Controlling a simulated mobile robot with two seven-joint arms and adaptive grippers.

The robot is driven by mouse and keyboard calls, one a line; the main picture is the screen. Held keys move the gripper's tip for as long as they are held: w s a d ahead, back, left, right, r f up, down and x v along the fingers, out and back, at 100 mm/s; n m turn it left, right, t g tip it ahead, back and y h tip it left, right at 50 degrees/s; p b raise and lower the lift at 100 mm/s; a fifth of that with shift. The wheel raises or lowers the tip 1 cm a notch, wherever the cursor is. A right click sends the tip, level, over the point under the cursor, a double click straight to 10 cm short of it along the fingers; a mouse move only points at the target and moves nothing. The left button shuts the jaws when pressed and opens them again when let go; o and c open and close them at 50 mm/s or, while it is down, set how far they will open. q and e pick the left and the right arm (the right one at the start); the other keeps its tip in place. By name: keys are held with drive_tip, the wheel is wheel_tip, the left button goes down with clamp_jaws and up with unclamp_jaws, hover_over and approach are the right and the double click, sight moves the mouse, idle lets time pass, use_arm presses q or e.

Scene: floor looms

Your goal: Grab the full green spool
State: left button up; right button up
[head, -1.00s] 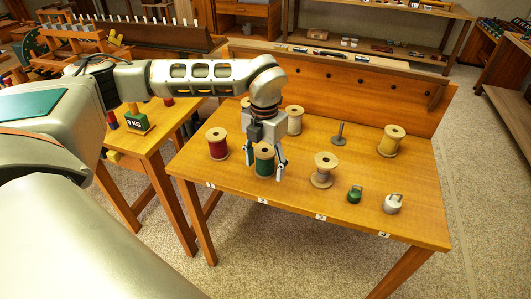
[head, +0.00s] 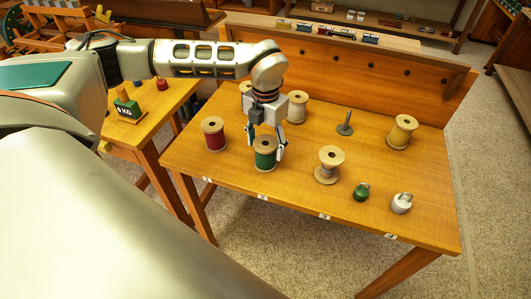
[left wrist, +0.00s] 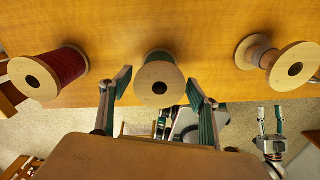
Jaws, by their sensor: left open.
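The green spool (head: 265,153), wound thick with green thread between pale wooden flanges, stands upright near the table's front edge, by label 2. My left gripper (head: 266,150) is open above and around it, one finger at each side in the head view. In the left wrist view the spool (left wrist: 160,78) shows its top flange between the two spread fingers (left wrist: 159,82), with a gap on both sides. My right gripper (left wrist: 270,118) shows small at the lower right of the left wrist view, fingers apart and empty.
A red spool (head: 213,133) stands left of the green one. A thinly wound spool (head: 328,165) stands to the right, a pale spool (head: 297,108) behind, a yellow spool (head: 402,131) farther right. A peg (head: 345,124), green weight (head: 361,192) and white weight (head: 401,203) share the table.

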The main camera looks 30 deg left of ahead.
use_arm(q)
drive_tip(key=shift+f, duration=2)
drive_tip(key=c, duration=1.3)
drive_tip(key=shift+r, duration=0.15)
